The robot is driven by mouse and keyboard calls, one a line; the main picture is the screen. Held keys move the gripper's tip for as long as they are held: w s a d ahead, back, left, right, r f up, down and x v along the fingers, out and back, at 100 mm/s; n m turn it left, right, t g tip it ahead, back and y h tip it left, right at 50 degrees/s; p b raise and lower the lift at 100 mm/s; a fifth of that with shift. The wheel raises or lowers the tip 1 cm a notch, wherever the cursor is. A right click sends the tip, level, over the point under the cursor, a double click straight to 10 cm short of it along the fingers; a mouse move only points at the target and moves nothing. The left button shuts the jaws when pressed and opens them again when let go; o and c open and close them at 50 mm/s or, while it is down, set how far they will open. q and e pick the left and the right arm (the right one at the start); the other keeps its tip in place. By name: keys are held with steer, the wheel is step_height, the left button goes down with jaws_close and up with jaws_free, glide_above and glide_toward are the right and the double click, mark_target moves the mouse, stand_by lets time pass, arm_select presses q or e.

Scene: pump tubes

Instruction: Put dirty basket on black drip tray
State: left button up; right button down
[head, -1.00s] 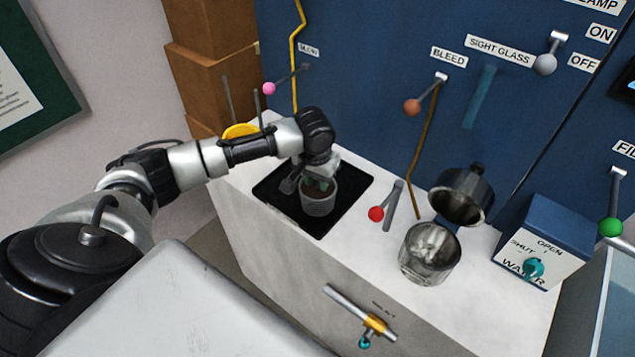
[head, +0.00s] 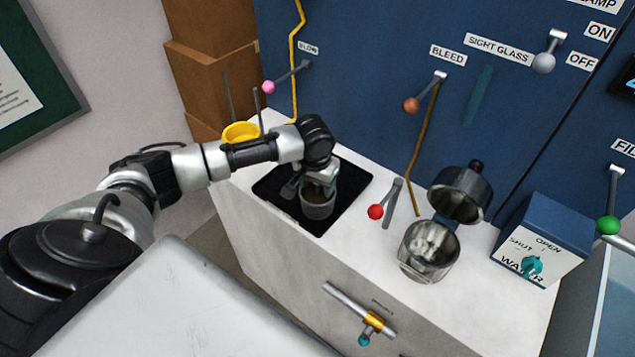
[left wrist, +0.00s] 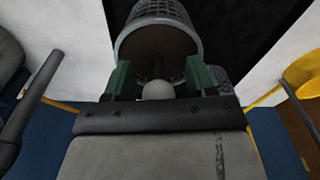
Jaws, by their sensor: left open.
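The basket (head: 317,209) is a small grey cup with a brown inside, at the black drip tray (head: 268,190). It looks seated on the tray, though its base contact is hard to see. My left gripper (head: 318,188) is right above and behind the basket, pointing down at it. In the left wrist view the basket (left wrist: 160,12) shows mesh on its outside and a dark brown inside. The green fingers of my left gripper (left wrist: 158,80) are apart near its rim, with a pale round knob (left wrist: 158,90) between them. My right gripper is not in view.
A yellow cup (head: 240,132) stands behind my left arm. Right of the tray are a red-knobbed lever (head: 376,212) and an open metal pot (head: 428,255) with its lid raised. The blue panel (head: 370,100) with levers rises behind the white counter.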

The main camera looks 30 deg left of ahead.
arm_select(q)
steer(key=r, duration=0.4)
steer(key=s+r, duration=0.1)
steer(key=r, duration=0.3)
steer(key=r+b, duration=0.1)
steer(key=r, duration=0.3)
steer(key=shift+s+d, duration=0.15)
steer(key=shift+s, duration=0.05)
